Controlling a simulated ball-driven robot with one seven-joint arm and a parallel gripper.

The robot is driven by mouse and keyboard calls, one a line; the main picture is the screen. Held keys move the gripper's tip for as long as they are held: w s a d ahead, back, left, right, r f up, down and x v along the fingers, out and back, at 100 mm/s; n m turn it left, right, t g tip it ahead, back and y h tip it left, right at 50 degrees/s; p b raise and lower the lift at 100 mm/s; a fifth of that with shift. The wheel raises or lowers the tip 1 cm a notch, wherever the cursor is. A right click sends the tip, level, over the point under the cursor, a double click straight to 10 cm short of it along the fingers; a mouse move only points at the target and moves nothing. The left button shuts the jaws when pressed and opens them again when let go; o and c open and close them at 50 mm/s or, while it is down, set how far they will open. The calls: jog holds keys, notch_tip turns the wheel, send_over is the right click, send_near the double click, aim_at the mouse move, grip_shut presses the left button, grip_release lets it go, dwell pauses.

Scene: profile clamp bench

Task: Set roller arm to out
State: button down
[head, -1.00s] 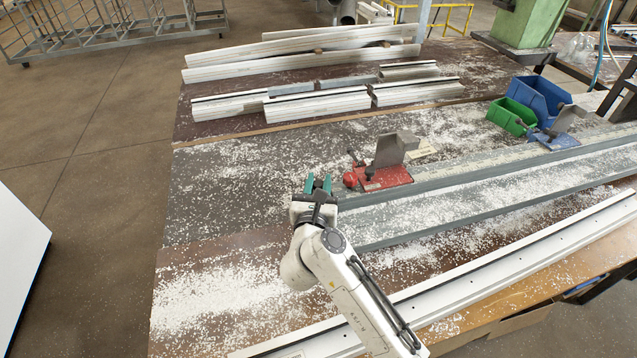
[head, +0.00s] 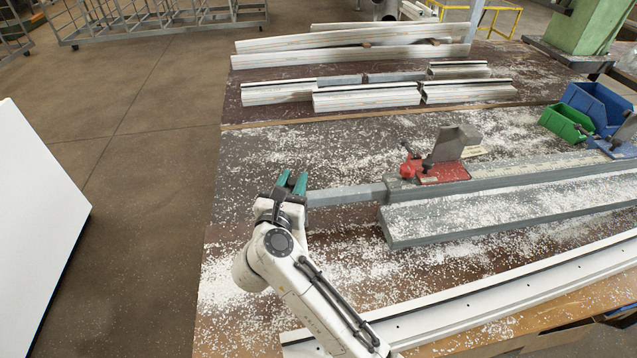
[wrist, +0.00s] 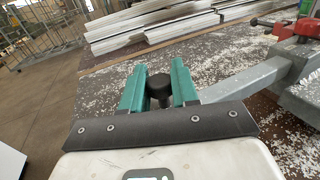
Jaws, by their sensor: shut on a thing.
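The roller arm (head: 345,195) is a grey square bar sticking out to the left from the end of the long grey rail (head: 480,218). It also shows in the wrist view (wrist: 240,82), running from the rail end toward my fingers. My gripper (head: 291,182), with green fingers, is at the bar's far left end. In the wrist view my gripper (wrist: 159,90) has a black knob (wrist: 159,84) between its fingers and is shut on it. The bar's join to the knob is hidden behind my right finger.
A red clamp (head: 440,172) sits on the rail, right of the bar. Green (head: 566,122) and blue (head: 597,105) bins stand at the right. White profiles (head: 367,97) lie at the back, and a long one (head: 480,290) lies in front. The bench left of my gripper is clear apart from shavings.

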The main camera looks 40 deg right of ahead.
jog(key=w+a+r+b, duration=0.1)
jog(key=w+a+b, duration=0.1)
jog(key=w+a, duration=0.3)
jog(key=shift+a+b, duration=0.4)
jog(key=shift+a, duration=0.75)
jog(key=c, duration=1.1)
grip_release()
jog(key=shift+c, duration=0.2)
jog(key=shift+o, duration=1)
jog(key=shift+s+d+f, duration=0.1)
jog(key=shift+f, duration=0.15)
jog(key=b+v, duration=0.2)
jog(key=v, duration=0.8)
jog(key=shift+s+a, duration=0.2)
jog(key=shift+a, duration=0.15)
